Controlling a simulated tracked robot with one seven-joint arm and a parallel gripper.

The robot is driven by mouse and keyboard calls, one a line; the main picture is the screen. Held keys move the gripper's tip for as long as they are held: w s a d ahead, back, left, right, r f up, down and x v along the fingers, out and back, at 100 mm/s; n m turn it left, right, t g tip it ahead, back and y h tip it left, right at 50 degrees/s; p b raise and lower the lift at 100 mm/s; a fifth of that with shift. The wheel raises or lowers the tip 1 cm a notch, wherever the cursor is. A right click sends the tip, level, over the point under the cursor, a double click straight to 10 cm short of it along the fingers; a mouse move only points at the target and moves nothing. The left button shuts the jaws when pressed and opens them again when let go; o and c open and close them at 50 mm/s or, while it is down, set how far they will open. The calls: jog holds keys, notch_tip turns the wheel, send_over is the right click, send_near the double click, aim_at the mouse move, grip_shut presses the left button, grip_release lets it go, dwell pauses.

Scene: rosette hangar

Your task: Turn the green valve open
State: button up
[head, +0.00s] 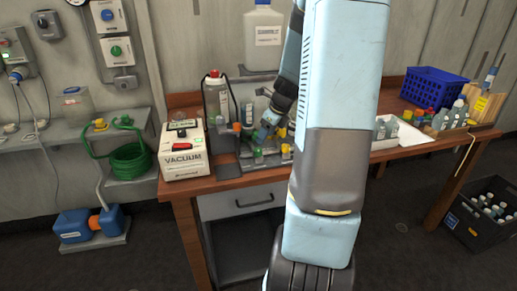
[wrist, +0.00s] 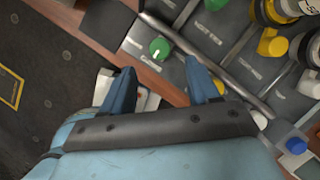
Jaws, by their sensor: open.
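The green valve (wrist: 159,48) is a round green knob with a pale pointer mark, on a grey labelled panel (wrist: 207,42) near the bench edge. In the wrist view it lies just beyond the gap between my fingertips, and I see no contact. In the head view a small green knob (head: 258,157) shows on the bench panel below my gripper. My gripper (wrist: 162,82) has its two blue fingers apart with nothing between them. In the head view my gripper (head: 267,127) is low over the panel, partly crowded by fittings.
Yellow knobs (wrist: 272,43) and a blue knob (wrist: 296,145) sit on the same panel. A white vacuum box (head: 185,150) and a grey bottle (head: 217,108) stand left of the panel. A white tray (head: 398,138) and a blue basket (head: 433,88) are to the right.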

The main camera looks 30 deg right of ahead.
aim_at(258, 149)
jog(key=x, duration=0.7)
jog(key=shift+w+f, duration=0.1)
jog(key=shift+f, duration=0.1)
jog(key=shift+c, duration=0.4)
jog(key=shift+a, duration=0.1)
jog(key=c, duration=0.9)
jog(key=shift+c, duration=0.2)
